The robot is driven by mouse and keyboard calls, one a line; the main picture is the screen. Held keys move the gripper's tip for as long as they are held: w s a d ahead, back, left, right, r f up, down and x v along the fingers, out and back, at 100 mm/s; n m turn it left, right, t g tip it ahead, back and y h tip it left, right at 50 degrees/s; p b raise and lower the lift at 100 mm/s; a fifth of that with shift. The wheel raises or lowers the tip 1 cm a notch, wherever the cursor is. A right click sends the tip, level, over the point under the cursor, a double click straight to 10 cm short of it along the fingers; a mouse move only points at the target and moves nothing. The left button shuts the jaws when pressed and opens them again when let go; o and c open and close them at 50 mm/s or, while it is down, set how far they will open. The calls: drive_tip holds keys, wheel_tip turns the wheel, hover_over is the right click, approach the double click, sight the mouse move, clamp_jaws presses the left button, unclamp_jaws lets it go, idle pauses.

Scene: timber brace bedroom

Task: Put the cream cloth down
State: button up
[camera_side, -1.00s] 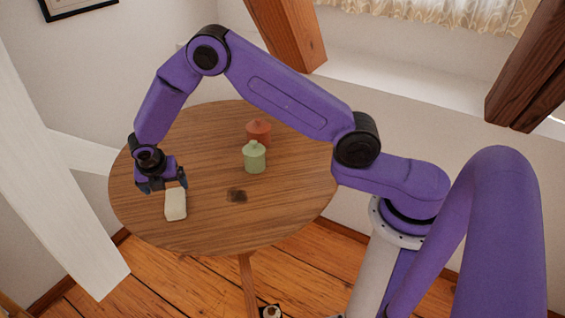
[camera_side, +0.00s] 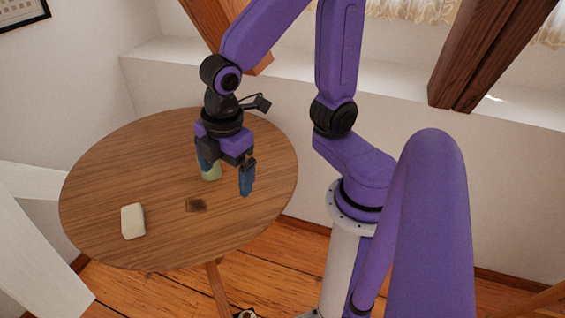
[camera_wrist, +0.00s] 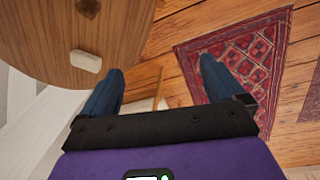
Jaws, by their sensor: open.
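The cream cloth (camera_side: 133,221) lies as a small folded block on the round wooden table (camera_side: 100,190), near its front left edge. It also shows in the wrist view (camera_wrist: 86,61), near the table's edge. My gripper (camera_side: 225,180) is open and empty, fingers pointing down, above the right part of the table and well to the right of the cloth. In the wrist view my gripper (camera_wrist: 160,80) has its fingers wide apart with nothing between them.
A dark spot (camera_side: 196,205) marks the tabletop. A white beam (camera_side: 35,260) stands at the left. A red patterned rug (camera_wrist: 240,55) lies on the floor.

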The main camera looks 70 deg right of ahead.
drive_tip(key=s+d+m+g, duration=0.1)
drive_tip(key=s+d+m, duration=0.1)
drive_tip(key=s+d, duration=0.3)
drive_tip(key=s, duration=0.4)
drive_tip(key=shift+s+r+m+y, duration=0.3)
drive_tip(key=shift+s+r+y, duration=0.05)
drive_tip(key=shift+s+y, duration=0.05)
idle(0.8)
drive_tip(key=w+a+m+t, duration=0.1)
drive_tip(key=w+a+m, duration=0.45)
drive_tip(key=w, duration=0.45)
drive_tip(key=m+t+h, duration=0.2)
drive_tip(key=m+h, duration=0.2)
drive_tip(key=m, duration=1.2)
hover_over(131, 216)
drive_tip(key=s+a, duration=0.4)
wheel_tip(131, 216, down, 12)
drive_tip(key=x, duration=1.2)
drive_tip(key=shift+s+f, duration=0.15)
drive_tip(key=shift+f, duration=0.15)
drive_tip(key=shift+a+f+x, duration=0.1)
drive_tip(key=shift+a+x, duration=0.1)
drive_tip(key=shift+x, duration=0.65)
drive_tip(key=shift+a+f+x, duration=0.1)
drive_tip(key=shift+a+x, duration=0.1)
drive_tip(key=shift+x, duration=0.7)
drive_tip(key=shift+a+f+x, duration=0.1)
drive_tip(key=shift+a+x, duration=0.1)
drive_tip(key=shift+x, duration=0.65)
